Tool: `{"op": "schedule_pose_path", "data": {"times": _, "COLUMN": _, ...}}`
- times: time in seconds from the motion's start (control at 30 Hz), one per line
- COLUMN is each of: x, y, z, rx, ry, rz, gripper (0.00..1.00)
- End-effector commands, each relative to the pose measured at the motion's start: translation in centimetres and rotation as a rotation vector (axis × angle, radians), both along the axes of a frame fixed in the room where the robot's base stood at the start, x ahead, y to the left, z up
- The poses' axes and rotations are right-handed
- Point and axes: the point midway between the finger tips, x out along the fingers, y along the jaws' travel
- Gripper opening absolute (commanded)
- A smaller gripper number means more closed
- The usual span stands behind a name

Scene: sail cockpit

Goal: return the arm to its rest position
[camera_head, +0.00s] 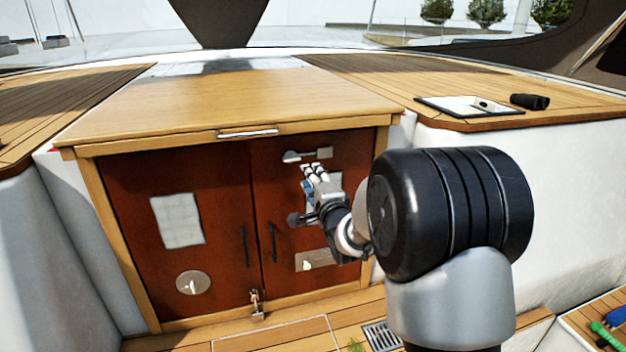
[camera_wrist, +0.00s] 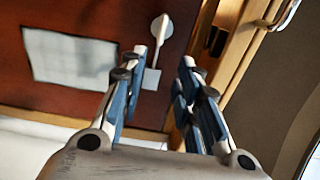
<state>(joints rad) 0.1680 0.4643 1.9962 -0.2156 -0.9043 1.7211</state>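My gripper (camera_head: 314,172) is at the end of my outstretched arm, in front of the right cabinet door (camera_head: 285,195). In the wrist view its two blue-sided fingers (camera_wrist: 163,58) stand apart with nothing between them, so it is open and empty. Behind the fingers the wrist view shows a metal latch (camera_wrist: 160,28) and a white sheet (camera_wrist: 70,60) on the red-brown door. In the head view my gripper partly hides a sheet on the right door. I cannot tell the exact gap between gripper and door.
The left cabinet door (camera_head: 135,235) looks shut. A padlock (camera_head: 257,305) hangs at the bottom between the doors. A wooden top (camera_head: 230,100) with a metal handle (camera_head: 248,133) overhangs them. A clipboard (camera_head: 465,107) and black binoculars (camera_head: 529,101) lie on the right deck.

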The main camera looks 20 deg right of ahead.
Motion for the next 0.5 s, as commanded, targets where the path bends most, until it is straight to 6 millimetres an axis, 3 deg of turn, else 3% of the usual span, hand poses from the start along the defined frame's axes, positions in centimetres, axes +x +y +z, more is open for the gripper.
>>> {"op": "schedule_pose_path", "data": {"times": 0.37, "x": -0.4, "y": 0.1, "z": 0.4, "rx": -0.024, "ry": 0.013, "rz": -0.003, "gripper": 0.3}}
{"op": "schedule_pose_path", "data": {"times": 0.5, "x": -2.6, "y": 0.6, "z": 1.6, "rx": -0.172, "ry": 0.11, "rz": -0.015, "gripper": 0.3}}
